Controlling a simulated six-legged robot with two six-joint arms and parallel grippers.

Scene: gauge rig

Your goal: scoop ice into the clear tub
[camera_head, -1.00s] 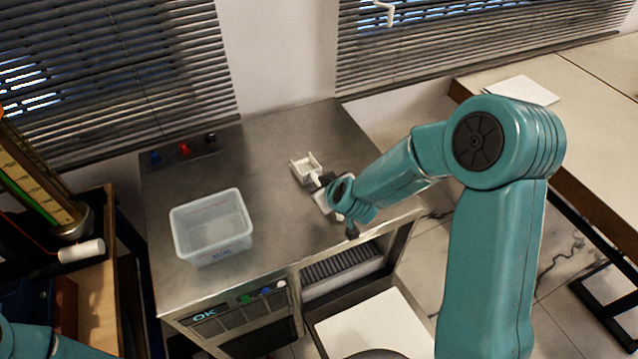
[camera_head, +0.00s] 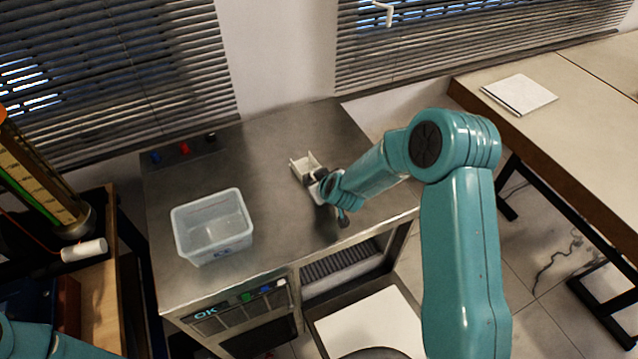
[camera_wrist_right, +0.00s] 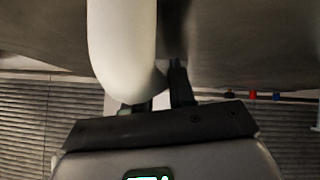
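The clear tub (camera_head: 212,228) stands on the left of the metal machine top, with blue lettering on its front; no ice shows in it. A white scoop (camera_head: 303,165) lies on the top to its right. My right gripper (camera_head: 318,182) is at the scoop's near end, partly hidden by my wrist. In the right wrist view a smooth white piece, seemingly the scoop's handle (camera_wrist_right: 122,45), covers one finger of my right gripper (camera_wrist_right: 160,92). The other finger shows right beside it. Whether the fingers grip it is unclear. My left gripper is out of view.
The machine's metal top (camera_head: 270,190) is clear between tub and scoop. Red, blue and black knobs (camera_head: 185,149) stand at its back. Below the front edge is an opening with a dark ribbed part (camera_head: 342,268) and a white surface (camera_head: 370,325). A table (camera_head: 570,95) stands right.

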